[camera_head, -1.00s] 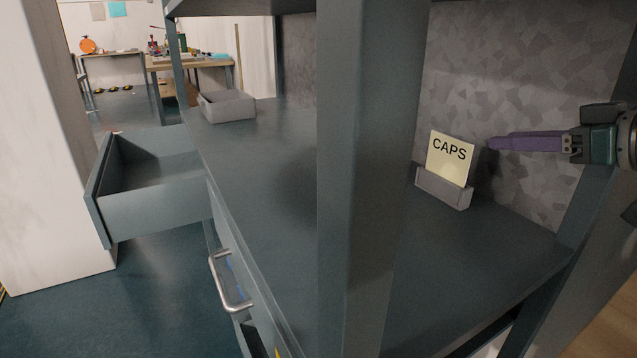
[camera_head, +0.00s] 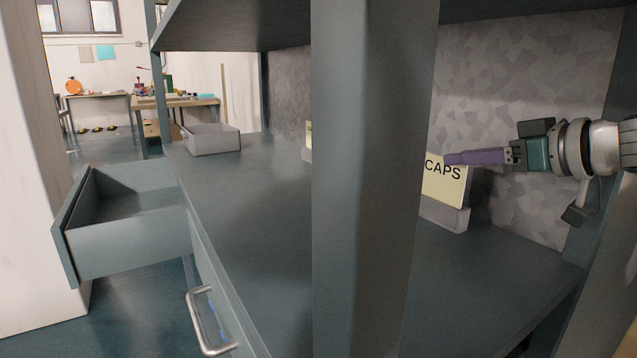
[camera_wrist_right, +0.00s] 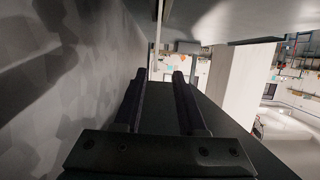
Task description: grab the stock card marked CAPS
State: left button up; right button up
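The pale yellow stock card marked CAPS (camera_head: 443,188) stands upright in a grey holder (camera_head: 446,214) on the shelf, in the head view. The shelf post hides its left edge, and my right gripper covers part of its top. My right gripper (camera_head: 448,158) reaches in from the right, purple fingers pointing left, at the height of the card's top. I cannot tell whether it touches the card. In the right wrist view the fingers (camera_wrist_right: 158,75) are apart with nothing seen between them; the card is not recognisable there. My left gripper is not in view.
A dark upright post (camera_head: 368,200) stands in front of the shelf. A sliver of another yellow card (camera_head: 308,134) shows at the post's left edge. A grey bin (camera_head: 212,140) sits at the far shelf end. An open drawer (camera_head: 130,245) juts out left. The patterned back panel (camera_head: 520,215) is behind.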

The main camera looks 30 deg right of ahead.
aim_at(445, 184)
jog(key=shift+w, duration=0.15)
jog(key=shift+d+x, duration=0.15)
jog(key=shift+x, duration=0.75)
jog(key=shift+d+x, duration=0.2)
jog(key=shift+x, duration=0.75)
jog(key=shift+w+a+f, duration=0.1)
jog(key=shift+w+f, duration=0.2)
jog(key=shift+w, duration=0.35)
jog(key=shift+c, duration=0.2)
grip_shut()
